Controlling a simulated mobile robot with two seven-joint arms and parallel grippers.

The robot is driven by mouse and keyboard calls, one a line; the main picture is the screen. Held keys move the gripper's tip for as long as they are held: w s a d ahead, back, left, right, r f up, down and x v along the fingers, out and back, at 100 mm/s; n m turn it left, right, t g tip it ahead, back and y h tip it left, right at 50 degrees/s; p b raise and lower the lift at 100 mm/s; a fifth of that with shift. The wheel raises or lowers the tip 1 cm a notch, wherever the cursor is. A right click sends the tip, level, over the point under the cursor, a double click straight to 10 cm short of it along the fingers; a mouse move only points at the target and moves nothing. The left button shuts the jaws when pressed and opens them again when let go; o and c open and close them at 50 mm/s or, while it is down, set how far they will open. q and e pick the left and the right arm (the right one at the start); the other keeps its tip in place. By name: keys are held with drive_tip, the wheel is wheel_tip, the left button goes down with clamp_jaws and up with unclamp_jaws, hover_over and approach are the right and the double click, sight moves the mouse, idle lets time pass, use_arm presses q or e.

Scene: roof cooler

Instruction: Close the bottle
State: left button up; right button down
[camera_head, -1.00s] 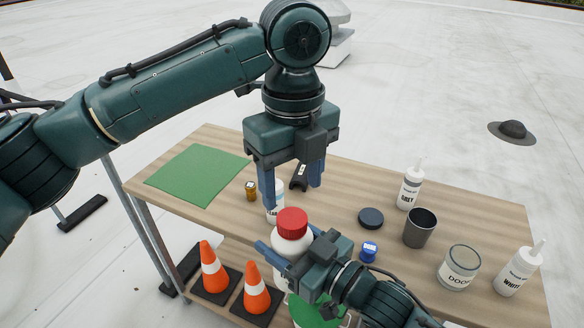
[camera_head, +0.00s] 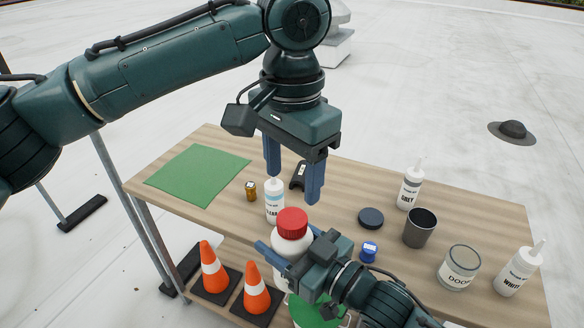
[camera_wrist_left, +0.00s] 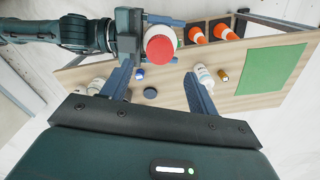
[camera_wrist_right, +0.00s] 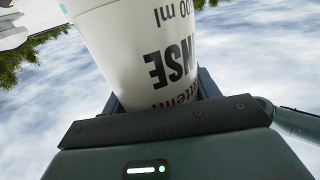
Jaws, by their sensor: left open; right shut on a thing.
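A white bottle (camera_head: 290,248) with a red cap (camera_head: 292,223) on its top is held upright at the table's front edge. My right gripper (camera_head: 290,262) is shut on the bottle's body below the cap. The bottle's printed side fills the right wrist view (camera_wrist_right: 145,50). My left gripper (camera_head: 292,180) is open and empty above and behind the cap, its fingers pointing down. In the left wrist view the red cap (camera_wrist_left: 160,48) lies beyond the fingertips, apart from them. I cannot tell whether the cap is fully seated.
On the wooden table (camera_head: 330,185) stand a CLEAR bottle (camera_head: 274,203), a small amber jar (camera_head: 251,190), a dark lid (camera_head: 371,218), a blue jar (camera_head: 368,252), a dark cup (camera_head: 419,228), a GREY bottle (camera_head: 409,190), a can (camera_head: 459,267) and a WHITE bottle (camera_head: 519,270). Traffic cones (camera_head: 256,288) stand below.

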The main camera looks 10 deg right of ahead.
sight(292, 218)
idle(0.3)
use_arm(q)
drive_tip(key=shift+f, duration=4.05)
drive_tip(key=c, duration=1)
drive_tip(key=m, duration=0.4)
drive_tip(key=shift+m, duration=0.4)
drive_tip(key=o, duration=1.2)
drive_tip(key=shift+c, duration=0.2)
drive_tip(key=shift+r, duration=0.1)
